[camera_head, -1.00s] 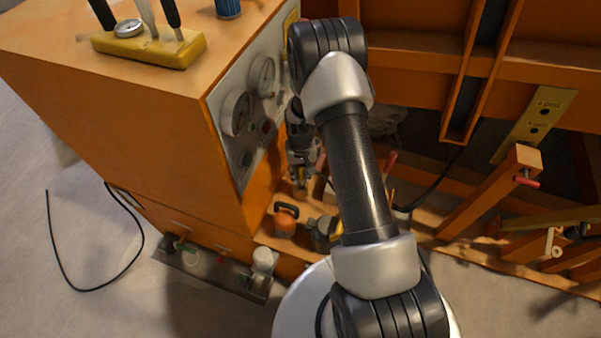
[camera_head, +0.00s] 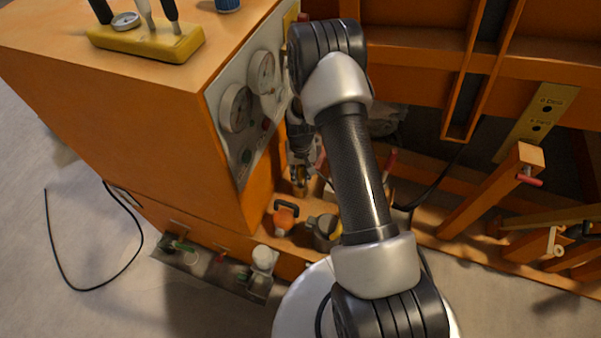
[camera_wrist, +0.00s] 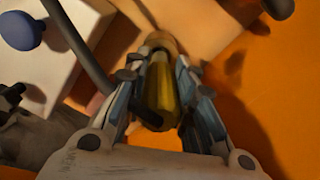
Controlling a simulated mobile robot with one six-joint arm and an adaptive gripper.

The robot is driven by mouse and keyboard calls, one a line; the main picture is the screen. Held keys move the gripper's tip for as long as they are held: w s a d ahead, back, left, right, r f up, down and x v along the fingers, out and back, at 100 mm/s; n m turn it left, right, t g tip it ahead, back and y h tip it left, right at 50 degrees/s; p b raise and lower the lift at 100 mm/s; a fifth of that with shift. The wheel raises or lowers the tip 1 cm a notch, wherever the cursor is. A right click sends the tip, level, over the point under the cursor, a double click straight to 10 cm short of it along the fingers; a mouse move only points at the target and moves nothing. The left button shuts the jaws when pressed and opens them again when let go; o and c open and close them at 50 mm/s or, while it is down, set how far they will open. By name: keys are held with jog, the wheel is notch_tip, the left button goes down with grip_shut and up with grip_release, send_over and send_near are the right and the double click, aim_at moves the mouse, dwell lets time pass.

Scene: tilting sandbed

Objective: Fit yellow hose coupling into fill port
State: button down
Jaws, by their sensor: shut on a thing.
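My gripper (camera_wrist: 160,95) is shut on the yellow hose coupling (camera_wrist: 161,90), which sits lengthwise between the two fingers in the wrist view. A round tan end of the coupling shows beyond the fingertips. In the head view my gripper (camera_head: 300,165) is low beside the orange cabinet, partly behind my arm. The coupling (camera_head: 300,187) shows small below the fingers there. I cannot make out the fill port for certain in either view, nor whether the coupling touches anything.
The orange cabinet (camera_head: 110,110) with a gauge panel (camera_head: 238,108) stands left of my gripper. An orange-handled item (camera_head: 286,215) and a grey-yellow fitting (camera_head: 322,230) stand on the ledge below. A black hose (camera_head: 75,288) lies on the floor. Orange frame beams (camera_head: 490,195) fill the right.

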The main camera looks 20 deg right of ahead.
aim_at(300, 180)
jog(key=shift+f+b, duration=1.4)
jog(key=shift+f, duration=0.55)
jog(key=c, duration=1.3)
grip_release()
notch_tip(300, 180, up, 12)
jog(key=shift+r, duration=0.1)
